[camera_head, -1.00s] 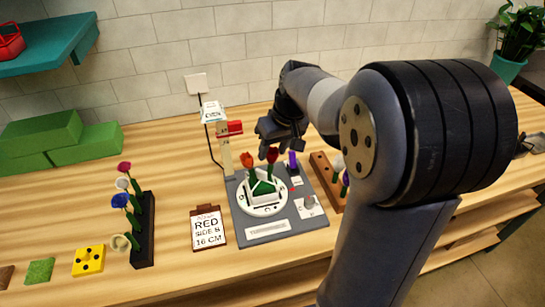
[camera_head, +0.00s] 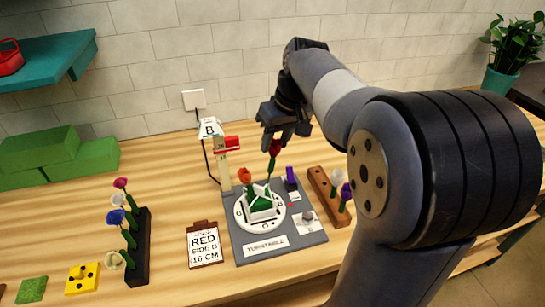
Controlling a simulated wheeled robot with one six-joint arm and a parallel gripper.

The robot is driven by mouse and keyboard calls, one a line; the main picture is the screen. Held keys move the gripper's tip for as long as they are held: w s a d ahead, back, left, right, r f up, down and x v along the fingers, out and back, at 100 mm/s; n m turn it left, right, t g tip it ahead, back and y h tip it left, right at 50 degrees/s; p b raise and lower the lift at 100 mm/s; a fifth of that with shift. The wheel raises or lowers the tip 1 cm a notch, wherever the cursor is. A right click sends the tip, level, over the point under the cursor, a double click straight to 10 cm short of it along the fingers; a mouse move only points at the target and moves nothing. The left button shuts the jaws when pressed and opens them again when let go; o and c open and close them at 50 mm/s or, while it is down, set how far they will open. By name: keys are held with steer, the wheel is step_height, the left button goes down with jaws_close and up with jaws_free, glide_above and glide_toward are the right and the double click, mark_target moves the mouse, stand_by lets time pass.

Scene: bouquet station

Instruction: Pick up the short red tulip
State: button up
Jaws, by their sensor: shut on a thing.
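A dark red tulip (camera_head: 275,147) on a green stem is at the tips of my gripper (camera_head: 276,137), which is shut on it near the flower head. Its stem hangs down above the white holder (camera_head: 262,212) on the turntable (camera_head: 241,209); whether its lower end is clear of the holder I cannot tell. A second, orange-red tulip (camera_head: 244,175) stands in the holder to the left, its head lower than the held one. A sign (camera_head: 205,244) reads RED, SIDE B, 16 CM.
A black rack (camera_head: 139,262) with several flowers stands at left, and a wooden rack (camera_head: 322,187) with white and purple flowers at right. A post with a B sign (camera_head: 211,128) and red flag stands behind the turntable, close left of my gripper.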

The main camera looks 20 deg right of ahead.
steer(key=s+b, duration=0.3)
steer(key=s, duration=1.1)
